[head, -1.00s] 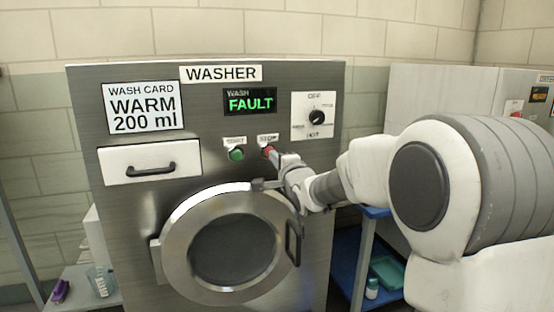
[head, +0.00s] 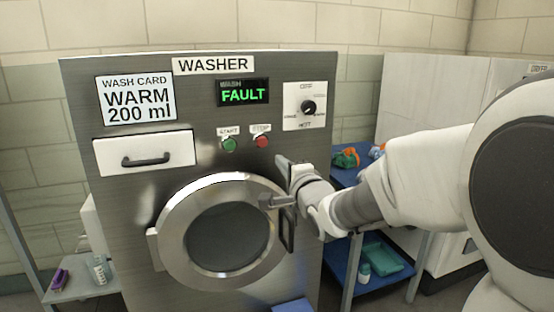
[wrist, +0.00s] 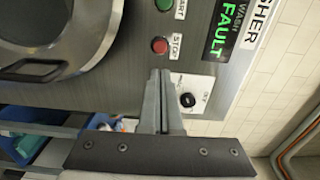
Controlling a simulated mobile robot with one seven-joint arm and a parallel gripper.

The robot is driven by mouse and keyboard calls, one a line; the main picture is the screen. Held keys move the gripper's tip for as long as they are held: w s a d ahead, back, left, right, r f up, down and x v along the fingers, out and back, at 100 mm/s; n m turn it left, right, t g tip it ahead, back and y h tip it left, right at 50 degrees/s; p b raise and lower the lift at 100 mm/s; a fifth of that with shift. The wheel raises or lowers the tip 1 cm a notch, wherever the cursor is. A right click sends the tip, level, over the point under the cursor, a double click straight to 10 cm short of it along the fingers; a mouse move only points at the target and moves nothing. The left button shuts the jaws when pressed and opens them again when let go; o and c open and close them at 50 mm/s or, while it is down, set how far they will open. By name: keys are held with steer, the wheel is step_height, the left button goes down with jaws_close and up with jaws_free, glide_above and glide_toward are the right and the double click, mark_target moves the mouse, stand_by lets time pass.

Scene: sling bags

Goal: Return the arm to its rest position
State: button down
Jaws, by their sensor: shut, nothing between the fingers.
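My gripper (head: 274,181) is in front of the washer (head: 107,190), beside the upper right of the round door. It holds nothing. In the wrist view its fingers (wrist: 161,76) lie together, below the red STOP button (wrist: 160,45) and apart from it. The STOP button (head: 262,141) also shows uncovered in the head view, right of the green START button (head: 230,145). The washer display (head: 242,92) reads FAULT in green. My arm reaches in from the right side of the head view.
The round door (head: 170,245) looks closed, with a dark handle (head: 289,232) near my gripper. The drawer (head: 143,154) is shut. A blue shelf unit (head: 345,262) with several items stands right of the washer.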

steer(key=shift+s, duration=0.1)
steer(key=s+d+f+n+g+h, duration=0.25)
steer(key=s+n+g, duration=0.2)
steer(key=s, duration=0.65)
steer(key=s+d+f+n+g+h, duration=0.1)
steer(key=s+d+f+n+g, duration=0.3)
steer(key=s, duration=0.6)
steer(key=s+d+f+n+g+h, duration=0.25)
steer(key=s+n, duration=0.35)
steer(key=s, duration=0.5)
step_height(320, 180, up, 18)
steer(key=s+y+p, duration=0.1)
steer(key=p, duration=1.7)
steer(key=shift+d+g+p, duration=0.15)
steer(key=shift+g+p, duration=0.15)
steer(key=shift+g, duration=0.1)
